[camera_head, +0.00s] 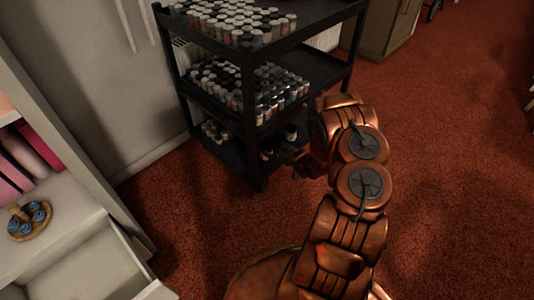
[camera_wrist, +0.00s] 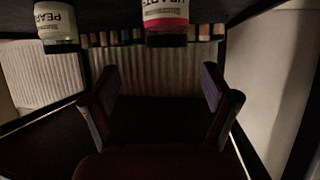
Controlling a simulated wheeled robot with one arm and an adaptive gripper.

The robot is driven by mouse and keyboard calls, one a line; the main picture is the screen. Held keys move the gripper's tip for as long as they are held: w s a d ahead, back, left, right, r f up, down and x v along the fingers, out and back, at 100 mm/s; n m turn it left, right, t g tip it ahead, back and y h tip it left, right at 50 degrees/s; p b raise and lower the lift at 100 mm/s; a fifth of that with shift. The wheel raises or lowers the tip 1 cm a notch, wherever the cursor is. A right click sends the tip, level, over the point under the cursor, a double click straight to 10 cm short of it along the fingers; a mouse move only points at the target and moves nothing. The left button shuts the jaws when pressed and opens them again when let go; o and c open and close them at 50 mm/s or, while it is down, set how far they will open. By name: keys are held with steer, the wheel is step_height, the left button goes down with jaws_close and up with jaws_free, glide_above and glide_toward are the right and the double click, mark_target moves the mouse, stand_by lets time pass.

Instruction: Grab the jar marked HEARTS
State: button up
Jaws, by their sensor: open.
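The jar marked HEARTS (camera_wrist: 165,18) is at the top centre of the wrist view, its top cut off by the frame edge. It has a white label with dark letters and a pink band below. My gripper (camera_wrist: 160,95) is open and empty, its two fingers apart below the jar in the picture and not touching it. In the head view my gripper (camera_head: 303,164) is beside the lower shelf of the black cart (camera_head: 248,110), mostly hidden by my arm. I cannot tell there which jar is HEARTS.
A jar marked PEARLS (camera_wrist: 57,24) stands left of HEARTS in the wrist view, with a row of small jars (camera_wrist: 120,37) behind. The cart's upper shelves hold many jars (camera_head: 235,22). A cabinet with an open drawer (camera_head: 85,265) is at left. Red carpet (camera_head: 450,140) is clear at right.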

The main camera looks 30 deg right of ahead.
mark_target(267, 147)
steer(key=shift+x, duration=0.85)
steer(key=shift+w+a+f+b, duration=0.35)
steer(key=shift+w+f+b, duration=0.05)
steer(key=shift+w+b, duration=0.05)
steer(key=b+x, duration=0.1)
steer(key=x, duration=0.3)
steer(key=shift+s+a+f, duration=0.1)
steer(key=shift+a+f, duration=0.05)
steer(key=c, duration=1.3)
steer(key=shift+c, duration=0.2)
